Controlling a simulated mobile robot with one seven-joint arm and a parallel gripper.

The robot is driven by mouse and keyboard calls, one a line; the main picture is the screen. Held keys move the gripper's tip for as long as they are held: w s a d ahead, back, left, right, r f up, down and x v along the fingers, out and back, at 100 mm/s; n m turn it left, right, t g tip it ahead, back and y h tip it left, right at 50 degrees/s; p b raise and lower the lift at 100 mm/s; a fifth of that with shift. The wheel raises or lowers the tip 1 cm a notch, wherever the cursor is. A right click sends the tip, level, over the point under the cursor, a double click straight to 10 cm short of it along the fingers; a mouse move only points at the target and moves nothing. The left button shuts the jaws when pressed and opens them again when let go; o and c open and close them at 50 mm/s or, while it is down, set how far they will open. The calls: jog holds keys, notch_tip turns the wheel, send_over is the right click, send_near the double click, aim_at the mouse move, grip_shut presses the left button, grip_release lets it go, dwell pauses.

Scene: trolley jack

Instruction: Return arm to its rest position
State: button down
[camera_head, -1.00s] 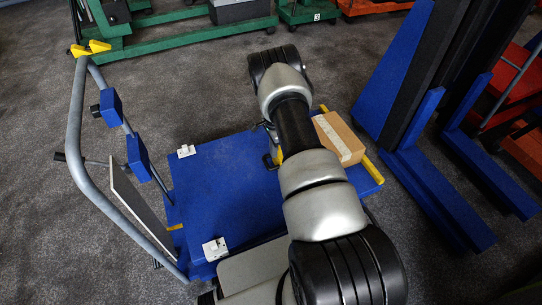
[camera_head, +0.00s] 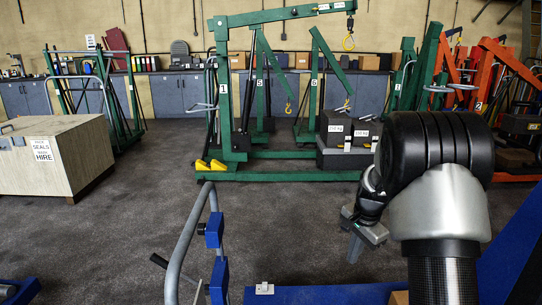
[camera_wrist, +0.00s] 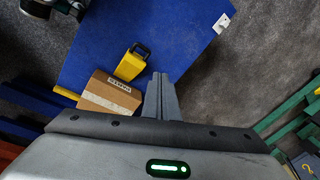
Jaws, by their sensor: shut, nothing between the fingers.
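My gripper (camera_head: 356,250) hangs at the right of middle in the head view, fingers pointing down, beside the black and silver links of my arm. In the wrist view its two grey fingers (camera_wrist: 160,78) are together with nothing between them. Below it in the wrist view is the blue trolley platform (camera_wrist: 125,25), with a cardboard box (camera_wrist: 108,98) and a yellow object (camera_wrist: 131,65) on it. The gripper appears apart from both. In the head view only the platform's far edge (camera_head: 320,296) shows at the bottom.
The trolley's grey handle (camera_head: 186,235) with blue blocks rises left of the gripper. A wooden crate (camera_head: 50,160) stands at the left. Green hoists (camera_head: 224,100) stand beyond, with dark weights (camera_head: 347,140) on one base. The grey floor (camera_head: 140,215) between is open.

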jog(key=s+a+r+n+t, duration=0.1)
jog(key=s+a+r+n, duration=0.2)
jog(key=s+r, duration=0.5)
jog(key=s+a+r+n+t, duration=0.1)
jog(key=s+a+r+n, duration=0.25)
jog(key=s+r, duration=0.45)
jog(key=s+a+r+n+t, duration=0.1)
jog(key=s+a+r+n, duration=0.15)
jog(key=s, duration=0.55)
jog(key=s+a+r+n+t, duration=0.1)
jog(key=s+r+n, duration=0.2)
jog(key=s, duration=0.5)
notch_tip(320, 180, up, 20)
jog(key=p, duration=2.1)
jog(key=shift+w, duration=0.35)
